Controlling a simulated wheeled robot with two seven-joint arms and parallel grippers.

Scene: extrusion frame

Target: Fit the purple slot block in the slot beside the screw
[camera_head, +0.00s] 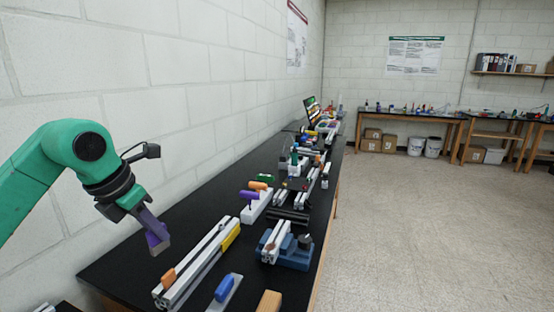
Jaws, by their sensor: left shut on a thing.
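My left gripper (154,228) comes in from the left on a green arm and points down above the left part of the black bench. It is shut on a small purple piece, the purple slot block (154,234), mostly hidden by the fingers. Below and right of it, apart from it, a long silver slotted extrusion (196,266) lies on the bench. An orange piece (168,276) sits at its near end and a yellow piece (231,238) lies along its right side. I cannot make out the screw at this size. My right gripper is not in view.
A blue vise (293,256) with a short extrusion stands right of the long one. A white rack (257,207) with purple and orange handles stands behind. A blue-handled tool (224,287) lies in front. The black bench (122,262) is bare at left, beside the wall.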

